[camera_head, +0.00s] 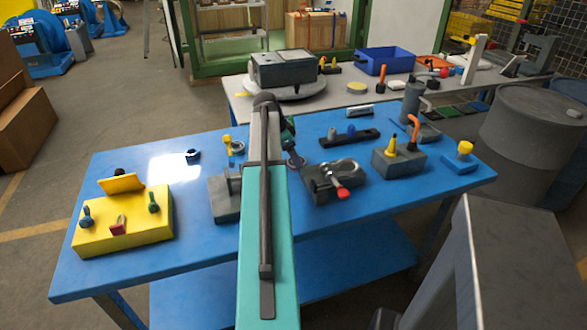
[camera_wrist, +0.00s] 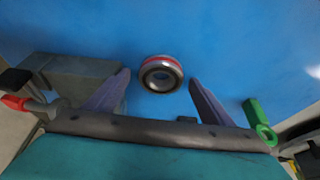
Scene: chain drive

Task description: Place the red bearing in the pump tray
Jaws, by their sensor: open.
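The red bearing (camera_wrist: 160,72), a metal ring with a red band and dark centre, rests on the blue tabletop in the wrist view. My gripper (camera_wrist: 158,78) is open, with one finger on either side of the bearing and visible gaps. Nothing is held. In the head view my arm covers the middle of the blue table, and I cannot make out the red bearing there. I cannot tell which container is the pump tray; a blue bin (camera_head: 385,61) and an orange tray (camera_head: 432,65) stand on the back table.
In the wrist view, a grey block (camera_wrist: 75,75) with a red-tipped handle is left, and a green part (camera_wrist: 258,122) right. In the head view, a yellow fixture (camera_head: 100,235), a red-handled vise (camera_head: 333,182) and a dark ring (camera_head: 193,156) are on the blue table (camera_head: 215,262).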

